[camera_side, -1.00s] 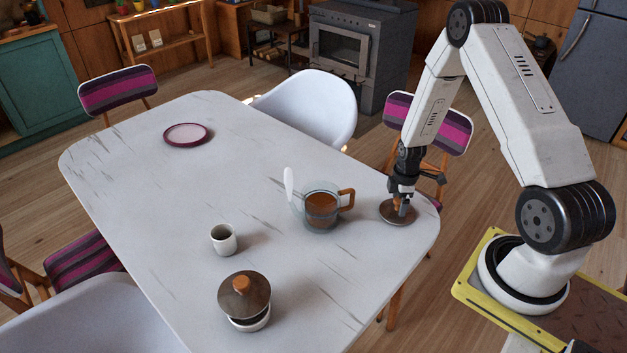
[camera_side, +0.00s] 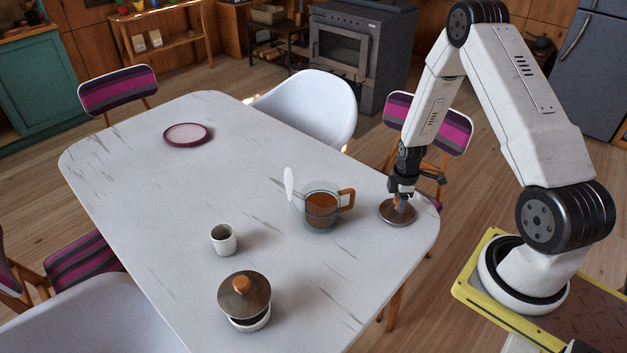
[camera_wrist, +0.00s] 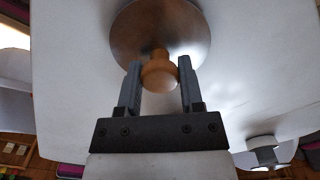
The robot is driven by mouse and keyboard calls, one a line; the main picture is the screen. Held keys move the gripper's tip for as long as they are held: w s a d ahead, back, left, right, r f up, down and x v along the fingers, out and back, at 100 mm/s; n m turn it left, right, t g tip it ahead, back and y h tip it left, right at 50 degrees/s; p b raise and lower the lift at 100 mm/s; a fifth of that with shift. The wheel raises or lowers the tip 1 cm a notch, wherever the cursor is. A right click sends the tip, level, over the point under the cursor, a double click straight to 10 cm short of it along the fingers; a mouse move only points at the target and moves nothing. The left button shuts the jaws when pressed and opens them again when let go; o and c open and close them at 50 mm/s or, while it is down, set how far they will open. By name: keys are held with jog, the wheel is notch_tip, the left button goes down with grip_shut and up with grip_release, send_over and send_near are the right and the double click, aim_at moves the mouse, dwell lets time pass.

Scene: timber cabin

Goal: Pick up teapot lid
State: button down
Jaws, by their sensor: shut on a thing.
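The teapot lid (camera_side: 396,218) is a round brown metal disc near the right edge of the marble table. Its wooden knob (camera_wrist: 160,74) shows in the wrist view, in front of the disc (camera_wrist: 150,22). My gripper (camera_side: 401,203) points down over the lid, with its fingers shut on the knob. In the wrist view my gripper (camera_wrist: 160,72) has one finger on each side of the knob. The glass teapot (camera_side: 320,208) with a wooden handle and a white spout stands just left of the lid, holding brown liquid. Whether the lid touches the table is hard to tell.
A sugar pot (camera_side: 250,315) with a brown, wooden-knobbed lid stands at the table's front. A small white cup (camera_side: 223,239) is behind it. A pink-rimmed plate (camera_side: 187,134) lies at the far left. The marble table (camera_side: 130,190) is clear between them. Chairs surround it.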

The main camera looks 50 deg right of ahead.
jog(key=shift+r, duration=0.2)
jog(key=shift+r, duration=0.8)
jog(key=s+a+r, duration=0.6)
jog(key=s+r, duration=0.5)
jog(key=s, duration=0.1)
jog(key=shift+s+a, duration=0.2)
jog(key=shift+a, duration=0.05)
